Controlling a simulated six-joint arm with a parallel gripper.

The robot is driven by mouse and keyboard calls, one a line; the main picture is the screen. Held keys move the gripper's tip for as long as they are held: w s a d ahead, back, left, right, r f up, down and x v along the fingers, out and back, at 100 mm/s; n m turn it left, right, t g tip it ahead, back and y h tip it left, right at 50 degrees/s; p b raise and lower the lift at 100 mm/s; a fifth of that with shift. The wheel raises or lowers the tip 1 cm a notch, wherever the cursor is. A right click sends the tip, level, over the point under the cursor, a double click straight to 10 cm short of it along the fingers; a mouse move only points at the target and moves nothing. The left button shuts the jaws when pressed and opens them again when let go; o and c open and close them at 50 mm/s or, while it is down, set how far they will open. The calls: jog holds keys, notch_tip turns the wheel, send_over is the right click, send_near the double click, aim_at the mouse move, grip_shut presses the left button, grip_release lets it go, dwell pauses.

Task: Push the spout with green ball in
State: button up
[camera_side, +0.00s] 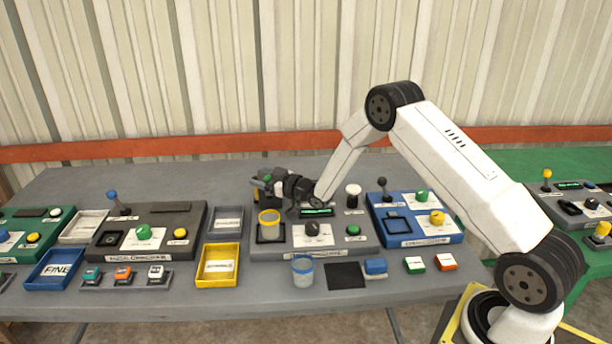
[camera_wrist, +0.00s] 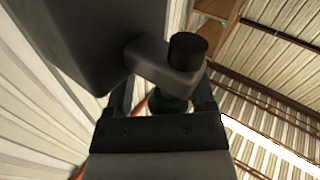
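The coffee-machine-like dark unit (camera_wrist: 80,35) fills the upper left of the wrist view. A dark spout arm (camera_wrist: 160,72) with a black round cap (camera_wrist: 188,48) sticks out from it. A dark green ball (camera_wrist: 168,103) shows under the spout, partly hidden by my gripper's body. My gripper (camera_wrist: 163,95) has its fingers apart, one on each side of the ball, with a gap visible at the left; contact cannot be told. In the side view my gripper (camera_side: 268,186) is at the back left of the grey console, where a bit of green shows beside it.
The grey console (camera_side: 345,244) carries a yellow-rimmed cup (camera_side: 269,224), a black knob (camera_side: 312,229), a green button (camera_side: 353,229) and a white-topped knob (camera_side: 353,190). A blue-rimmed cup (camera_side: 303,270) stands in front. A yellow tray (camera_side: 218,281) and blue console (camera_side: 421,239) flank it.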

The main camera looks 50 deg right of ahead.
jog(key=shift+s+a+f, duration=0.1)
dwell(0.3)
jog(key=shift+s+d, duration=0.2)
jog(key=shift+s, duration=0.4)
jog(key=shift+s+d, duration=0.15)
jog(key=shift+s, duration=0.65)
notch_tip(320, 180, up, 5)
jog(key=shift+r, duration=1.05)
jog(key=s+a+f+m+g+h, duration=0.1)
jog(key=s+a+g, duration=0.2)
jog(key=s, duration=0.7)
jog(key=s+a+f+m+g+h, duration=0.1)
jog(key=s+a+f+m+g, duration=0.1)
jog(key=s+g, duration=0.5)
jog(key=s+a+f+m+g+h, duration=0.1)
jog(key=s+a+g, duration=0.4)
jog(key=s, duration=1)
jog(key=shift+s+f, duration=0.2)
jog(key=shift+f, duration=0.25)
